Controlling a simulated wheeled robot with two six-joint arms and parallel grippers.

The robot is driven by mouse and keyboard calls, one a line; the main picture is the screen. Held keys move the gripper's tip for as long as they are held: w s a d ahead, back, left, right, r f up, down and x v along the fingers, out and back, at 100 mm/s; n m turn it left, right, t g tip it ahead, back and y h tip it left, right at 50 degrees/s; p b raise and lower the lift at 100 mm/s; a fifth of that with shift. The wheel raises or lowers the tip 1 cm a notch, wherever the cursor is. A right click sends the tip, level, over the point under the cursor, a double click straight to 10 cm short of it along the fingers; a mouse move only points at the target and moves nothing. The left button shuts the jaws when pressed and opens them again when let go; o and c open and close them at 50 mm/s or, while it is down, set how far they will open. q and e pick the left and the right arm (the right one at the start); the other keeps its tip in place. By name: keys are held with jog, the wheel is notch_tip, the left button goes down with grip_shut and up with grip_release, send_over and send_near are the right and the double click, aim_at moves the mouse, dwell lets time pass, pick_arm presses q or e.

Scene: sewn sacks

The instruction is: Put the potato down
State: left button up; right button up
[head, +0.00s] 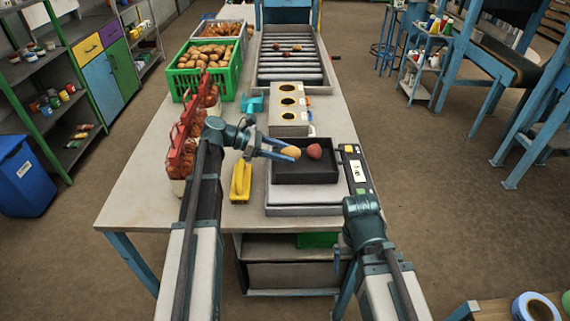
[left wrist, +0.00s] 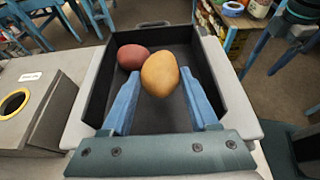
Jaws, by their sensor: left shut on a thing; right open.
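My left gripper (head: 287,151) is shut on a yellow-brown potato (head: 291,151), which also shows between the blue fingers in the left wrist view (left wrist: 160,74). The potato is over the left part of a black tray (head: 318,175); I cannot tell whether it touches the tray's floor. A reddish potato (head: 314,151) lies in the tray at its far side, close beside the held one, and shows in the left wrist view (left wrist: 133,56). The tray sits on a grey scale (head: 290,211) with a display (head: 357,170). My right arm is at lower right; its fingers are hidden.
A yellow scoop-like object (head: 240,181) lies left of the scale. A box with round holes (head: 289,127) stands behind it. A red rack with net sacks (head: 183,140) and a green crate of potatoes (head: 205,68) are at left. A roller conveyor (head: 291,73) runs behind.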

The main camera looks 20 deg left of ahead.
aim_at(285, 167)
pick_arm(q)
jog(key=shift+f+b, duration=1.35)
jog(key=shift+f, duration=0.35)
jog(key=shift+f, duration=0.2)
jog(key=o, duration=1.4)
jog(key=shift+r, duration=0.1)
jog(key=shift+r, duration=0.1)
jog(key=shift+a+r, duration=0.25)
jog(key=p+v, duration=0.2)
jog(key=v, duration=0.3)
jog(key=shift+s+a, duration=0.1)
jog(key=shift+a, duration=0.05)
jog(key=shift+p+v, duration=0.45)
jog(key=shift+v, duration=0.35)
